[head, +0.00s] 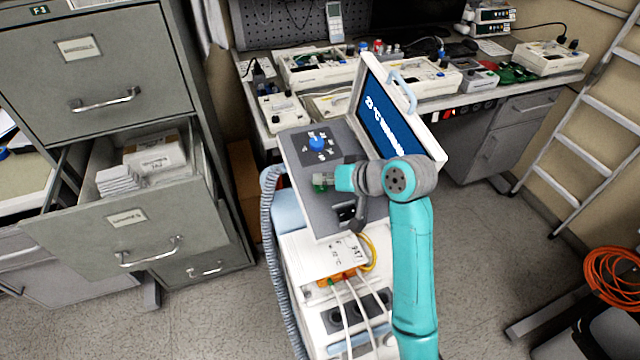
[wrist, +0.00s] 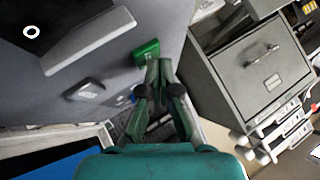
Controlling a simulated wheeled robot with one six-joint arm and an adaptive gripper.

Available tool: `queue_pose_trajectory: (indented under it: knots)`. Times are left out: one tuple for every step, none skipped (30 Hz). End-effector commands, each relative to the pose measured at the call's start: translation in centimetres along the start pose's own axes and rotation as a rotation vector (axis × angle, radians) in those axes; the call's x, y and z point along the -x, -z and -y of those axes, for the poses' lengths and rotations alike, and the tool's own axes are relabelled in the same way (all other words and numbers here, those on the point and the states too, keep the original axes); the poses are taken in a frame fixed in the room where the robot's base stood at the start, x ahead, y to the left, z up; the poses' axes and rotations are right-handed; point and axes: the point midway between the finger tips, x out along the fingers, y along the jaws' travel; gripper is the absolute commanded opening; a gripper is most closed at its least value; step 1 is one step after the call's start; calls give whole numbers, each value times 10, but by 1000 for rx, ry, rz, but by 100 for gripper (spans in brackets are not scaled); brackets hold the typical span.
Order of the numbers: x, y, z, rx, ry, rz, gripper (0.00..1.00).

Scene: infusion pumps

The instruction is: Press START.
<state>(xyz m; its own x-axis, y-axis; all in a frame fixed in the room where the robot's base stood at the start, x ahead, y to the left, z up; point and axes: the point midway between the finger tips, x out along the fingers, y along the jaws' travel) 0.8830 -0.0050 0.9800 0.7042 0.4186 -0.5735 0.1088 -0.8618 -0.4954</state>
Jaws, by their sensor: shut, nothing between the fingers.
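A green button (wrist: 146,52) sits on the grey sloping control panel (wrist: 172,18) of a wheeled machine. I cannot read a label on it. My gripper (wrist: 163,66) is shut and empty. In the wrist view its fingertips are close beside the lower right of the green button; I cannot tell whether they touch it. A grey button (wrist: 86,90) lies to the left on the same panel. In the head view the panel (head: 293,157) carries a blue knob (head: 317,142), and my arm covers part of the panel's right side. A screen (head: 385,118) stands upright behind it.
A filing cabinet (head: 105,45) with an open drawer (head: 110,226) stands on the left. A workbench (head: 470,88) with several devices is behind the machine. A ladder (head: 590,130) and an orange cable coil (head: 612,277) are on the right.

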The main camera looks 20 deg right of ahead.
Motion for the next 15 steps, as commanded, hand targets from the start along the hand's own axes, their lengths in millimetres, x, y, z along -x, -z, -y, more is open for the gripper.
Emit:
queue_pose_trajectory:
  knots:
    - [2,2,2,1,0,-2,0]
    - [3,3,2,1,0,-3,0]
    - [5,4,3,1,0,-3,0]
    - [6,5,4,1,0,-3,0]
    - [6,5,5,0,0,-3,0]
    - [7,6,5,0,0,-2,0]
    - [8,6,6,0,0,-1,0]
    - [8,6,6,0,0,-1,0]
    - [8,6,6,-1,0,-1,0]
    - [8,6,6,-1,0,-1,0]
    - [8,6,6,-1,0,-1,0]
    - [8,6,6,-1,0,-1,0]
    - [8,6,6,-1,0,-1,0]
    - [8,6,6,0,0,-1,0]
    - [8,6,6,0,0,-1,0]
